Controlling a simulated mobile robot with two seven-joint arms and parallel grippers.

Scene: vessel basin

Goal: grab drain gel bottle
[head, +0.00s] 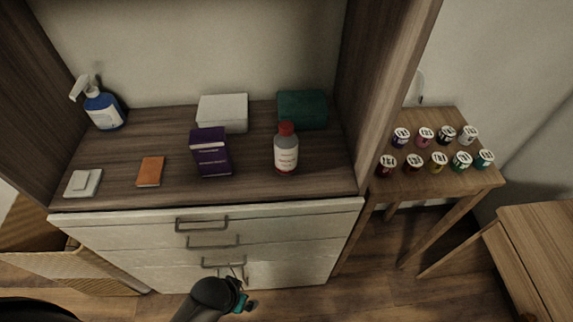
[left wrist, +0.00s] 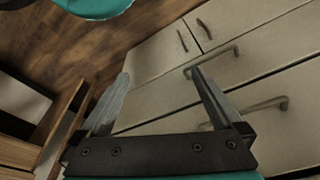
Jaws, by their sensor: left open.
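A grey bottle with a red cap and a white label (head: 286,153), which looks like the drain gel bottle, stands upright near the front right of the cabinet's shelf. Its label text is too small to read. My left gripper (left wrist: 160,76) is open with nothing between its fingers, facing the cabinet's drawer fronts. In the head view its arm comes in at the bottom, low in front of the drawers and well below the bottle. The bottle is not in the left wrist view. My right gripper is not in view.
A purple box (head: 211,152) stands just left of the bottle, with a green box (head: 302,109) and a white box (head: 222,112) behind. A blue spray bottle (head: 103,109) is at far left. The cabinet's right side panel (head: 385,80) rises close by. Drawer handles (head: 202,224) stick out.

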